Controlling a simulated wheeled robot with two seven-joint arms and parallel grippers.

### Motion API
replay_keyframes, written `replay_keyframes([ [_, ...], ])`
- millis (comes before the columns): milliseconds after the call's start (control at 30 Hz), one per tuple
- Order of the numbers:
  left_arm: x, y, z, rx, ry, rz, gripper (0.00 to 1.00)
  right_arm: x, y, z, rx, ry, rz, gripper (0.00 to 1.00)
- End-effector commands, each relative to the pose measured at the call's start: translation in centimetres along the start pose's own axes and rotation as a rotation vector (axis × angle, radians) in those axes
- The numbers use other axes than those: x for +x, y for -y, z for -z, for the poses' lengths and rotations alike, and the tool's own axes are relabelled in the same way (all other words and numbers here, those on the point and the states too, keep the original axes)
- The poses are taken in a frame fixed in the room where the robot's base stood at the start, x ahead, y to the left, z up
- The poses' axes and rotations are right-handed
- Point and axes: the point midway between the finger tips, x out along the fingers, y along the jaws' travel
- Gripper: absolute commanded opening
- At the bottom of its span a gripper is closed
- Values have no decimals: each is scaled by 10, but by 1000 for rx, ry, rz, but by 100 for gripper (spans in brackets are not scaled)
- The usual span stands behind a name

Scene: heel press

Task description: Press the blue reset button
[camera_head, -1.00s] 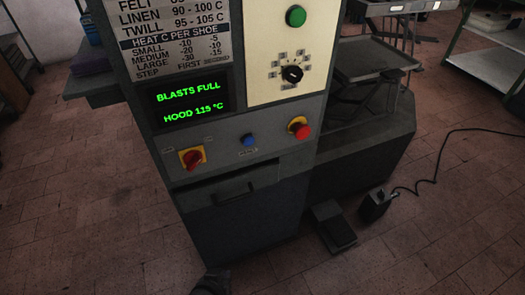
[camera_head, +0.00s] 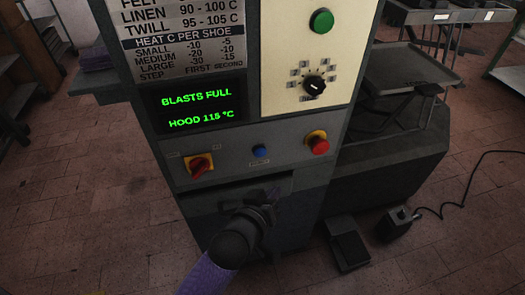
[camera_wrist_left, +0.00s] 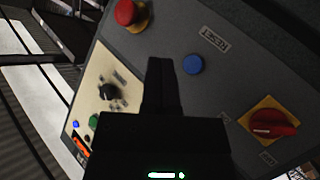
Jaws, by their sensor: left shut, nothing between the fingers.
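The blue reset button (camera_head: 260,151) sits on the grey sloped control strip of the machine, between a red rotary switch (camera_head: 199,166) and a red mushroom button (camera_head: 317,142). The blue button also shows in the left wrist view (camera_wrist_left: 193,64), just right of the fingertips, above the RESET label in the head view. My left gripper (camera_head: 271,197) is shut and empty. In the head view it is below the blue button, in front of the lower cabinet. In the left wrist view its closed fingers (camera_wrist_left: 161,66) appear apart from the button. My right gripper is not in view.
The display (camera_head: 200,108) reads BLASTS FULL, HOOD 115 °C. A green button (camera_head: 321,21) and black dial (camera_head: 314,87) are on the cream panel above. A foot pedal (camera_head: 348,244) is on the floor at right. The space before the control strip looks clear.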

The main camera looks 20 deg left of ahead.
Motion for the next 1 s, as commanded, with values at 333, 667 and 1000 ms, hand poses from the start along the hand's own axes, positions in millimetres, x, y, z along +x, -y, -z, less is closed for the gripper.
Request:
replay_keyframes([
  [333,24,19,14,5,-1,1,0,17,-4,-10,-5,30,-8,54],
  [667,54,39,37,3,2,0,0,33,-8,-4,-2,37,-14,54],
  [1000,62,45,44,1,2,1,0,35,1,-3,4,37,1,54],
])
